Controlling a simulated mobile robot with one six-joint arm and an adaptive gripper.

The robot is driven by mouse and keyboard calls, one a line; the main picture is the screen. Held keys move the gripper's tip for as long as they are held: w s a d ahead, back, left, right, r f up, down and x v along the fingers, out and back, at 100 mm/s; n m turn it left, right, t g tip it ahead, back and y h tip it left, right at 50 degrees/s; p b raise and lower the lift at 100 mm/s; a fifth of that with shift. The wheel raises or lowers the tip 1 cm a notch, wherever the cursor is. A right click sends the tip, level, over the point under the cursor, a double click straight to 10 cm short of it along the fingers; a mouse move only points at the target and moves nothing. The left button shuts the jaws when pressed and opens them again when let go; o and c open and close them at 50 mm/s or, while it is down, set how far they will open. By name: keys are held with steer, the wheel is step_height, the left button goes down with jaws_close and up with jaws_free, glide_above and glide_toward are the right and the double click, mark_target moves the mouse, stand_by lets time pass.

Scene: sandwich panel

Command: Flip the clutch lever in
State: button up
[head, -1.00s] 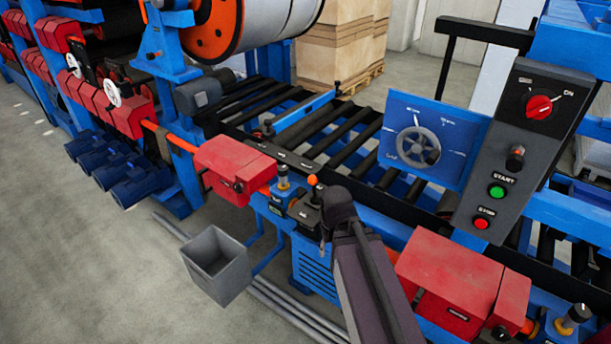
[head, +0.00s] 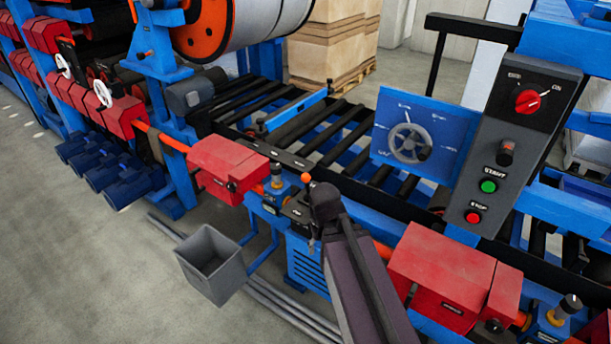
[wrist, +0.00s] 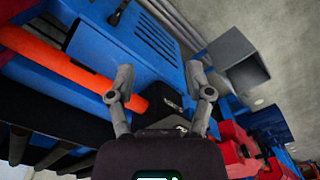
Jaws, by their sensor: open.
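The clutch lever with an orange ball knob (head: 305,178) stands up from a small black housing (head: 296,210) on the blue machine frame, right of a red guard box. My gripper is in the wrist view (wrist: 160,82), its two grey fingers spread apart with nothing between the tips. A black block (wrist: 165,102) shows behind the fingers; I cannot tell the lever itself there. In the head view my dark arm comes up from the bottom and ends just right of the lever. It hides most of the fingers and part of the housing.
Red guard boxes (head: 228,168) and (head: 443,276) flank the lever along an orange shaft, which also shows in the wrist view (wrist: 70,68). A grey bin (head: 212,262) stands below left. A control panel (head: 520,140) and blue dial plate (head: 425,140) rise at right.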

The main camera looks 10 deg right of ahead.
steer(key=c, duration=0.7)
steer(key=shift+w, duration=0.2)
jaws_close()
steer(key=w+a+r+m+t+h+b, duration=0.1)
steer(key=w+a+r+m+h, duration=0.1)
steer(key=w+a+m+h, duration=0.25)
steer(key=w+a+r+m+h+b, duration=0.1)
steer(key=w+m+h, duration=0.2)
steer(key=w+h, duration=0.3)
steer(key=w+a+r+m+t+h+b, duration=0.1)
steer(key=w+a+r+m+t+h, duration=0.2)
steer(key=w+a+r+m, duration=0.3)
steer(key=a+r+h, duration=0.1)
steer(key=a, duration=0.4)
steer(key=shift+r+t+b, duration=0.3)
steer(key=shift+r+b, duration=0.1)
steer(key=shift+h, duration=0.25)
